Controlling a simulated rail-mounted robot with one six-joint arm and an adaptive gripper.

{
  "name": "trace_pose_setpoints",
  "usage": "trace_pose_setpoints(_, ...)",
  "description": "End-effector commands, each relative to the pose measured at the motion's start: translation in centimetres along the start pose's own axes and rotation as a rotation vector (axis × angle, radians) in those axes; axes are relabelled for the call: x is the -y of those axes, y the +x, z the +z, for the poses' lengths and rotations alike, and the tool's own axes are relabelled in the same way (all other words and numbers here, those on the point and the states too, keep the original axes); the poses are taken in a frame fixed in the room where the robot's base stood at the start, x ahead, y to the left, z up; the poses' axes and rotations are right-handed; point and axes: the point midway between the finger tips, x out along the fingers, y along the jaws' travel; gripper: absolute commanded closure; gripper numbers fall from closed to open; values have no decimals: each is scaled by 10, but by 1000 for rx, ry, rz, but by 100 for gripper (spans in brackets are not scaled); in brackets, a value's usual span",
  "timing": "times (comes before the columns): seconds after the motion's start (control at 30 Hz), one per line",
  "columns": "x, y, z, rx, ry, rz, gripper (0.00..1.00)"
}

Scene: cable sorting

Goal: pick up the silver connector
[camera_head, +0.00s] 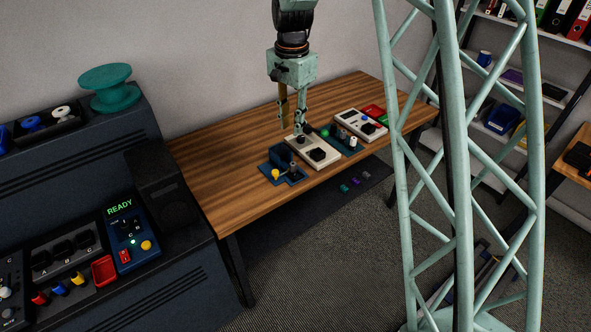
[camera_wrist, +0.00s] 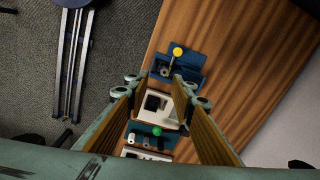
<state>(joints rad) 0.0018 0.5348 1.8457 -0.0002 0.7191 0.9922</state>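My gripper (camera_head: 291,130) hangs pointing down over the wooden table, beside the white device box (camera_head: 316,152). In the wrist view its two fingers (camera_wrist: 154,92) are spread apart with nothing held; the white box shows between them. A small grey metallic piece (camera_head: 292,166) stands on the blue fixture (camera_head: 288,178) beside a yellow knob (camera_head: 275,174); it also shows in the wrist view (camera_wrist: 165,72). I cannot tell which of these is the silver connector.
The table's left part (camera_head: 215,165) is clear. A dark console (camera_head: 145,215) with a READY display stands at the left; a shelf stands at the right.

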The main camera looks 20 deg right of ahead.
Motion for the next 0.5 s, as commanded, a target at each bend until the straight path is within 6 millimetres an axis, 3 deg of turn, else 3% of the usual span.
trace_pose_setpoints(0.3,23,51,-15,15,88,26,77)
trace_pose_setpoints(0.5,31,71,-21,19,124,34,77)
